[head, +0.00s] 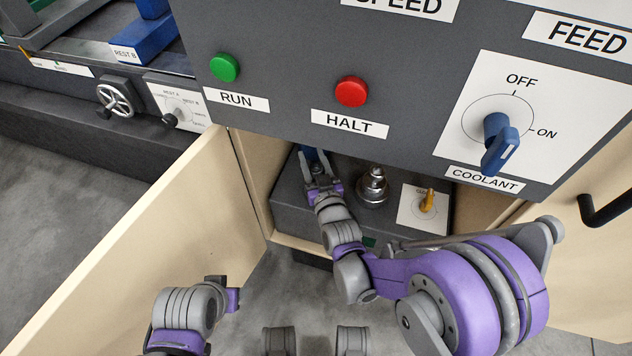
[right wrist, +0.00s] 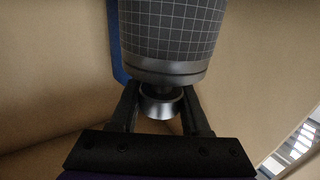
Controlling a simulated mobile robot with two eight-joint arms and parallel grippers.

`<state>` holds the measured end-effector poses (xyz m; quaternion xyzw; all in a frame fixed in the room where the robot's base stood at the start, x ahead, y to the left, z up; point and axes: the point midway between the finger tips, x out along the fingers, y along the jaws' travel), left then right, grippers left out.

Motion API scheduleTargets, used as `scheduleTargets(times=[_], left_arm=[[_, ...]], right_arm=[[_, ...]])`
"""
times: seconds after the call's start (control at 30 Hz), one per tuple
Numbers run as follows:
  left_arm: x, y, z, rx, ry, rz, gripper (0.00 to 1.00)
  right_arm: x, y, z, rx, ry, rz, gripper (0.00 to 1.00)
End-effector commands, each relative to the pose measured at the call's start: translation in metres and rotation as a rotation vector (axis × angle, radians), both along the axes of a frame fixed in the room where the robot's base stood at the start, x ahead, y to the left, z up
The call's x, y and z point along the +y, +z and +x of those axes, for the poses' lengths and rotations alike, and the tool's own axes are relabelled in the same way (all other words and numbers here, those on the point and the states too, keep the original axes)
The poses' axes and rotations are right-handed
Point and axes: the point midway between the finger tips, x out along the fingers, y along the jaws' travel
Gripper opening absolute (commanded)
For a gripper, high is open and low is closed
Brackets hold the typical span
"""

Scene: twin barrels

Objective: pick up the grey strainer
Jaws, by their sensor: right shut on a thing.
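The grey strainer (right wrist: 170,35) shows in the right wrist view as a grey cylinder with a grid pattern. It has a smooth lower band and a small flared knob (right wrist: 161,104) at its near end. My right gripper (right wrist: 162,108) has its two black fingers on either side of this knob and is shut on it. In the head view my right gripper (head: 318,178) is inside the open cabinet, over the left part of a dark box. The strainer cannot be made out there. Part of my left arm shows at the lower left, but its gripper does not.
A silver fitting (head: 372,187) and a yellow knob on a white plate (head: 415,216) sit on the dark box (head: 292,200). An open cabinet door (head: 150,245) stands to the left. The control panel (head: 300,60) overhangs the opening. A blue part (right wrist: 116,45) is behind the strainer.

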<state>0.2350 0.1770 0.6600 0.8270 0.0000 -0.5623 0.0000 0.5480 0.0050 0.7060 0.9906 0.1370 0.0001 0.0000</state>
Motion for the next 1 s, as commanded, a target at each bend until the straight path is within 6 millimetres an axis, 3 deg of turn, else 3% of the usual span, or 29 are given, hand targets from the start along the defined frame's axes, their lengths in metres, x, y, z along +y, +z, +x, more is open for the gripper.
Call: scheduleTargets(times=[0.03, 0.13, 1.0], left_arm=[[0.0, 0.0, 0.0, 0.0, 0.0, 0.0, 0.5], [0.0, 0.0, 0.0, 0.0, 0.0, 0.0, 0.5], [0.0, 0.0, 0.0, 0.0, 0.0, 0.0, 0.5]], right_arm=[[0.0, -0.0001, -0.0001, 0.0, 0.0, 0.0, 0.15], [0.0, -0.0001, -0.0001, 0.0, 0.0, 0.0, 0.0], [-0.0001, -0.0003, -0.0002, 0.001, 0.0, 0.0, 0.0]])
